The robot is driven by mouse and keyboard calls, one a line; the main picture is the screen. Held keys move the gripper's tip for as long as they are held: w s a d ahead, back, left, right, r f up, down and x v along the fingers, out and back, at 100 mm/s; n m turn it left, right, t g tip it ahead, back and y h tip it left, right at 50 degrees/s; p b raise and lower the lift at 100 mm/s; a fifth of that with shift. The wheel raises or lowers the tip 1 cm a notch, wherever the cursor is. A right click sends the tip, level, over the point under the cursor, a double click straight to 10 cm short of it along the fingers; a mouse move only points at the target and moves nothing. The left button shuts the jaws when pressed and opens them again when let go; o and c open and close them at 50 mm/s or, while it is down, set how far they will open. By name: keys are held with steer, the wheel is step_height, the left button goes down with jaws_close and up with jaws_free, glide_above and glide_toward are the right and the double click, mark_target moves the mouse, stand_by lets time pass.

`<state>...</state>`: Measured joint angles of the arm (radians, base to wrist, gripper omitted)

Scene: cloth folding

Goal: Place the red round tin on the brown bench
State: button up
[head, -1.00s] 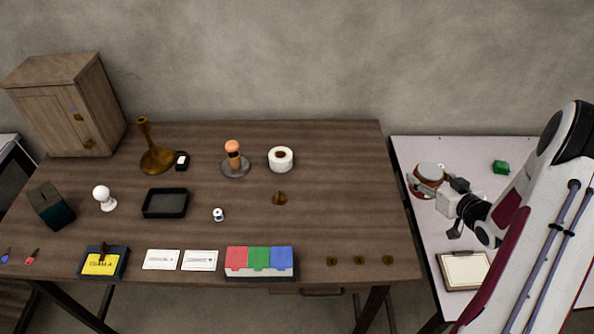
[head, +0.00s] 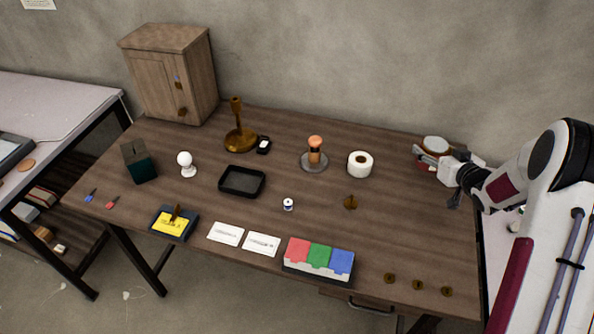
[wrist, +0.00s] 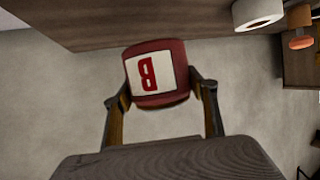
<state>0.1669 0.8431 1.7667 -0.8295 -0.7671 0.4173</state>
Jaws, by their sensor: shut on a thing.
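The red round tin (head: 434,148) with a pale top is held in my gripper (head: 428,158) at the right end of the brown bench (head: 400,210). In the wrist view the tin (wrist: 154,98) shows a white label with a red letter B, and the two fingers of my gripper (wrist: 160,98) close on its sides. In the head view the tin overlaps the bench's back right corner. I cannot tell its exact height. The bench (wrist: 120,22) also shows along the top of the wrist view.
A white paper roll (head: 360,164) and an orange-topped stand (head: 315,153) are left of the tin. A brass piece (head: 350,202) and several small brass discs lie nearer the front. The bench's right part between them is clear. A pale table (head: 497,250) is partly hidden behind my arm.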

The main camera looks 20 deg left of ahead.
steer(key=w+a+r+m+t+h, duration=0.1)
steer(key=w+a+r+m+h, duration=0.1)
steer(key=w+a+r, duration=0.2)
steer(key=shift+w+a, duration=1.1)
steer(key=shift+w, duration=0.9)
glide_above(404, 157)
steer(key=shift+w+f, duration=0.1)
steer(key=shift+f, duration=3)
steer(key=shift+f, duration=1.9)
steer(key=shift+f, duration=0.15)
